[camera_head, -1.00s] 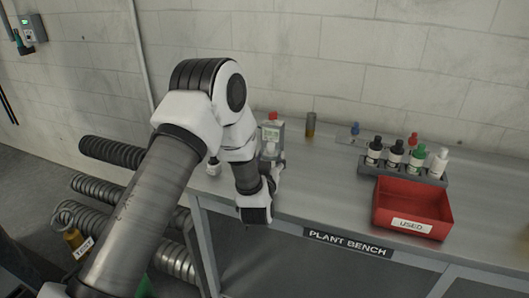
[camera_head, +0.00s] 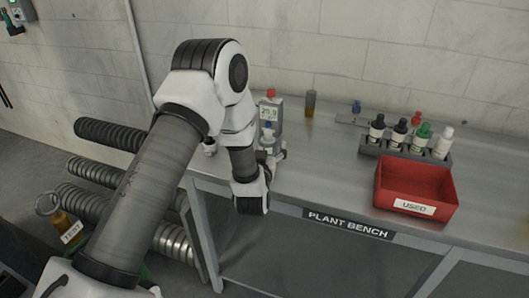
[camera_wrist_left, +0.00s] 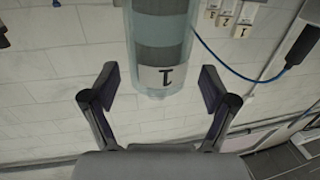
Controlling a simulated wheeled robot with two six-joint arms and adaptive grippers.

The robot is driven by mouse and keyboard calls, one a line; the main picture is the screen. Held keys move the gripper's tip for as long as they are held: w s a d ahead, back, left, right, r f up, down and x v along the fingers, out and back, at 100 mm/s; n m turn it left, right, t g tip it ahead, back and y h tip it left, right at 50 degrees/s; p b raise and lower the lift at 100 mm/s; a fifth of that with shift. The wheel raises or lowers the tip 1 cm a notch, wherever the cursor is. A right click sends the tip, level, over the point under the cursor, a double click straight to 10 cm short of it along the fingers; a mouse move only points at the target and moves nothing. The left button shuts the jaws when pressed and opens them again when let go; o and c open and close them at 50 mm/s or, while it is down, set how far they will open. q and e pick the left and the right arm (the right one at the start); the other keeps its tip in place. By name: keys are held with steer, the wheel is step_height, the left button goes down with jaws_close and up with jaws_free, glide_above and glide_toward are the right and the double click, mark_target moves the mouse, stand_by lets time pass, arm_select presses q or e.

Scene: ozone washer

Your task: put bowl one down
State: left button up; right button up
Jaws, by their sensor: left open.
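A clear cylinder with grey-blue bands and a label marked 1, bowl one (camera_wrist_left: 163,45), shows at the top middle of the left wrist view. Its top is cut off by the picture edge. My left gripper (camera_wrist_left: 158,90) is open, with a finger on either side and a clear gap to the bowl, which I see beyond the fingers. I cannot make out bowl one for certain there. My right gripper is not in view.
A blue cable (camera_wrist_left: 225,62) hangs on the wall.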

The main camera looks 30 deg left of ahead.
arm_select(q)
steer(key=b+v, duration=0.3)
steer(key=v, duration=0.8)
steer(key=s+d+f+m+g+h, duration=0.1)
steer(key=s+d+f+g+h, duration=0.2)
steer(key=f, duration=0.5)
steer(key=s+d+f+m+g+h, duration=0.1)
steer(key=s+f+g, duration=0.2)
steer(key=s+f, duration=0.35)
steer(key=s+d+f+m+g+h, duration=0.1)
steer(key=s+d+f+g+h, duration=0.15)
steer(key=f, duration=0.75)
steer(key=s+d+f+g, duration=0.1)
steer(key=s+f+g, duration=0.3)
steer(key=s, duration=0.3)
steer(key=s+d+f+m+g+h, duration=0.1)
steer(key=s+f+g, duration=0.2)
steer(key=s, duration=0.5)
steer(key=shift+s+d+f+m+g, duration=0.2)
steer(key=shift+d+f+m+g, duration=0.15)
steer(key=shift+g, duration=0.2)
